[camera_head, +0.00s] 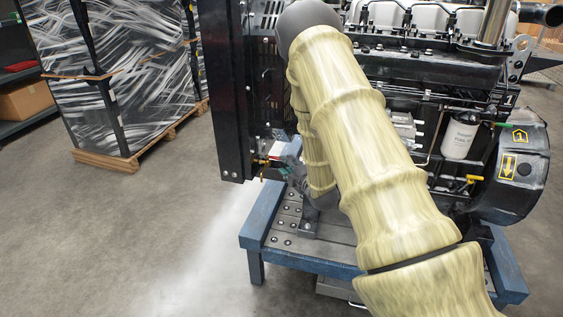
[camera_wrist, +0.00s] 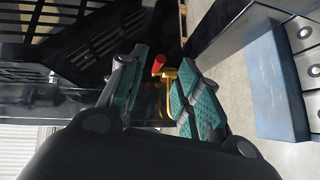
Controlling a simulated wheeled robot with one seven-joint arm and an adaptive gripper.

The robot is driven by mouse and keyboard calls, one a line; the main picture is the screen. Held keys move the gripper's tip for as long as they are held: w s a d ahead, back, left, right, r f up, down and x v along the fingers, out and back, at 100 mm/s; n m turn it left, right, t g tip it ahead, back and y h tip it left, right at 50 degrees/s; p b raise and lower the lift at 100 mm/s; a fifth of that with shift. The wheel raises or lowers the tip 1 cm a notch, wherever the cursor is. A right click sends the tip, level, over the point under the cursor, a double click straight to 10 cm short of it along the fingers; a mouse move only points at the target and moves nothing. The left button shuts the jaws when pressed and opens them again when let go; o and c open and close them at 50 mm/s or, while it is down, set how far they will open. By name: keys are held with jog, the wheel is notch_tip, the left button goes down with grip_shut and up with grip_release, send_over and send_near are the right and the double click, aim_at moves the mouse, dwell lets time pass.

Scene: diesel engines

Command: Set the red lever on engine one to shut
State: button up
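The red lever (camera_wrist: 159,65) shows in the wrist view as a small red handle on a brass-yellow valve (camera_wrist: 172,93). It lies in the gap between my fingertips, at or just beyond them; I cannot tell whether they touch it. My gripper (camera_wrist: 165,88) is open, with its teal-padded fingers apart on either side of the handle and brass part. In the head view my gripper (camera_head: 278,168) is at the lower left of the engine, beside the black radiator frame, where the brass valve (camera_head: 263,161) shows small. My arm hides much of engine one (camera_head: 425,60).
The engine stands on a blue-framed stand (camera_head: 258,232). A white fuel filter (camera_head: 460,136), a yellow lever (camera_head: 473,180) and a flywheel housing with a "1" label (camera_head: 519,136) are at right. A wrapped pallet (camera_head: 130,75) stands back left. The left floor is clear.

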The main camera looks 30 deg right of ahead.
aim_at(274, 158)
jog(key=shift+w+d+f, duration=0.1)
jog(key=shift+w+f, duration=0.1)
jog(key=shift+w, duration=1.05)
jog(key=shift+w+d+f, duration=0.1)
jog(key=shift+w+f, duration=0.1)
jog(key=shift+w, duration=1.05)
grip_shut()
